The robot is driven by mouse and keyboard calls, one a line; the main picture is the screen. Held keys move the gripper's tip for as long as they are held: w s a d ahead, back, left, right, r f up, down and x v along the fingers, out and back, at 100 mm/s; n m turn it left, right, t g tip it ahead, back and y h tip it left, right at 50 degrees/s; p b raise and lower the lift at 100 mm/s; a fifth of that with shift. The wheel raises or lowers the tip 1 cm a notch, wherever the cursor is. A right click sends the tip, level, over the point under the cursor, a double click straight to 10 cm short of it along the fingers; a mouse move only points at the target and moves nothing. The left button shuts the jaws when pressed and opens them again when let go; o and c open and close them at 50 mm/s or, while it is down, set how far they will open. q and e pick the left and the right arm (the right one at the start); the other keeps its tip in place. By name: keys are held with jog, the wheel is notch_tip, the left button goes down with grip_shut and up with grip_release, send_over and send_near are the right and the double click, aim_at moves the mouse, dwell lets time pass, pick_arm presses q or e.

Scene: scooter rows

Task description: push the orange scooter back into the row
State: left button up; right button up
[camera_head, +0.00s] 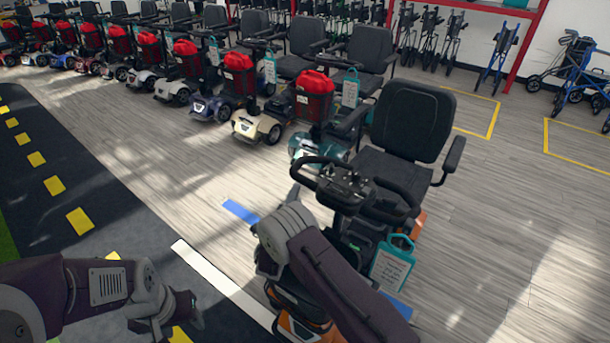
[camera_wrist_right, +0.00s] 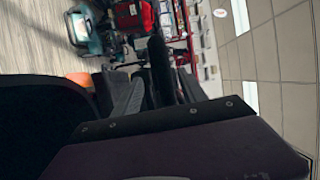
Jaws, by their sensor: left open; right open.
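The orange scooter (camera_head: 405,165) stands out in front of the row, angled toward me. It has a black seat, black handlebars, a teal-framed tag and orange body parts low down; an orange piece also shows in the right wrist view (camera_wrist_right: 80,78). My right arm crosses in front of its front end and hides part of it. My right gripper (camera_wrist_right: 158,92) shows in the right wrist view, open, with a dark upright part between or behind its fingers; contact cannot be told. My left gripper (camera_head: 182,312) is open and empty, low at the left.
A row of scooters with red bags runs to the back left; the teal one (camera_head: 318,148) is nearest the orange scooter. A white line (camera_head: 222,284) and blue floor mark (camera_head: 240,212) lie in front. Walkers (camera_head: 575,75) stand at the back right. The right floor is clear.

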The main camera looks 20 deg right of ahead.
aim_at(302, 180)
jog(key=x, duration=0.7)
jog(key=shift+d+r, duration=0.1)
jog(key=shift+d, duration=0.05)
jog(key=shift+w+d+r, duration=0.15)
jog(key=shift+w+d, duration=0.15)
jog(key=shift+w, duration=0.35)
jog(key=c, duration=1)
grip_shut()
